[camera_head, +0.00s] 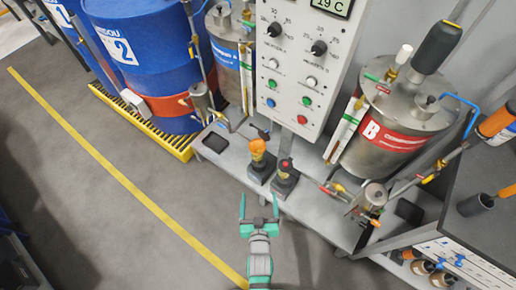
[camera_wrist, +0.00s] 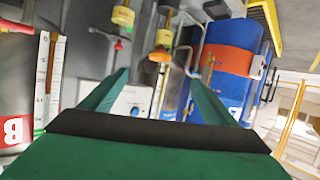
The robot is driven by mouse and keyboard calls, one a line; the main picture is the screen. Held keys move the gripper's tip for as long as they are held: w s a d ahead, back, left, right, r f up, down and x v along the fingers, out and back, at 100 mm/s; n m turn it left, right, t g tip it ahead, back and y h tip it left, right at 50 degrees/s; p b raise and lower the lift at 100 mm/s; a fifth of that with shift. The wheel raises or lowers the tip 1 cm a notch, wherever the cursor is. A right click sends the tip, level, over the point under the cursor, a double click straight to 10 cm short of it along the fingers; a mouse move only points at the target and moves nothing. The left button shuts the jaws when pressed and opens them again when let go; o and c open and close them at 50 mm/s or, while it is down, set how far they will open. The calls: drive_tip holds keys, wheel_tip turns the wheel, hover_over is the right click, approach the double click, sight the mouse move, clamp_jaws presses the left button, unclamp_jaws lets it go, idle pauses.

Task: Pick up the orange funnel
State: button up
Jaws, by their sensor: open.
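My gripper (camera_head: 259,205) is open and empty, with its two teal fingers apart, over the grey floor just in front of the platform. Its fingers also show in the wrist view (camera_wrist: 160,84), with nothing between them. An orange, roughly cone-shaped piece (camera_head: 258,149) stands on a dark base at the platform's front edge, ahead of my gripper and apart from it. It may be the orange funnel, but it is too small to be sure. At the right edge is another orange piece (camera_head: 497,120), whose shape I cannot make out fully.
A steel tank (camera_head: 395,125) stands at right, blue drums (camera_head: 150,65) at left.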

drive_tip(key=w+r+x, duration=0.1)
drive_tip(key=r+x, duration=0.1)
drive_tip(key=x, duration=1.4)
approach(257, 144)
drive_tip(key=shift+g, duration=0.3)
drive_tip(key=shift+x, duration=2.85)
drive_tip(key=shift+d+r, duration=0.15)
drive_tip(key=c, duration=1.1)
